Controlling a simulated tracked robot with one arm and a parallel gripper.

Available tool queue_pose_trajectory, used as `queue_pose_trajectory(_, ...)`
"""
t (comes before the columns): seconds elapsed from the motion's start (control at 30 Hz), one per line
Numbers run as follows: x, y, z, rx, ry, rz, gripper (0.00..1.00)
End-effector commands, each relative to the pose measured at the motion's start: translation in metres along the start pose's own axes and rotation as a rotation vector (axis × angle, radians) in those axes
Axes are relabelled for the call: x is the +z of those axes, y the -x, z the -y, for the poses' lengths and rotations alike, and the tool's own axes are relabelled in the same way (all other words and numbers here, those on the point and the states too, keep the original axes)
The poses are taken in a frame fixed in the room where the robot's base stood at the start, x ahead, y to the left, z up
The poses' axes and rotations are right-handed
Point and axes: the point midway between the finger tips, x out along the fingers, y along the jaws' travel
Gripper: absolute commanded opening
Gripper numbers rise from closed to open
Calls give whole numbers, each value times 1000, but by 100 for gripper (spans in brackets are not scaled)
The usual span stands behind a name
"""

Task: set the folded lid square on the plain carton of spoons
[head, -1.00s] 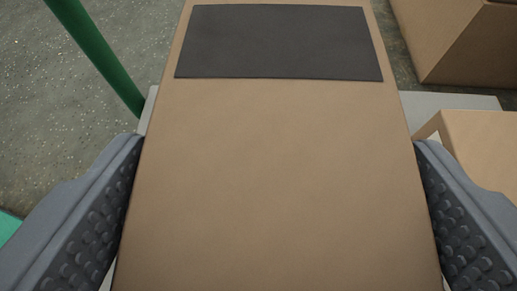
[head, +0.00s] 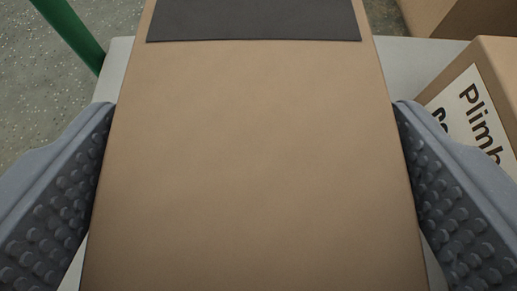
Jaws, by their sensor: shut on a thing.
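A brown cardboard lid (head: 250,160) with a dark grey rectangle (head: 255,18) at its far end fills the middle of the view. My gripper (head: 252,105) is shut on it, with one studded grey finger against each long side. The lid lies flat in the view and blocks what is under it. A plain carton of spoons cannot be made out; it may be hidden under the lid, and I cannot tell whether the lid touches anything below.
A carton with a white label reading "Plimb" (head: 482,115) stands close to the right finger. A pale grey surface (head: 420,60) shows on both sides of the lid. Another brown box (head: 470,18) is at the top right. A green post (head: 72,35) stands upper left over speckled floor.

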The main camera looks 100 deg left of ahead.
Motion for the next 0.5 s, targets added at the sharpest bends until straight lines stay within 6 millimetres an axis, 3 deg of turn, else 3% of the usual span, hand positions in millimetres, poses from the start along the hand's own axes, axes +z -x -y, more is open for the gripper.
queue_pose_trajectory(0.13, 1, -1, 0, 0, 0, 0, 59)
queue_pose_trajectory(0.17, 1, -1, 0, 0, 0, 0, 89)
queue_pose_trajectory(0.2, 1, -1, 0, 0, 0, 0, 100)
queue_pose_trajectory(0.5, -2, 1, 0, 0, 1, 0, 100)
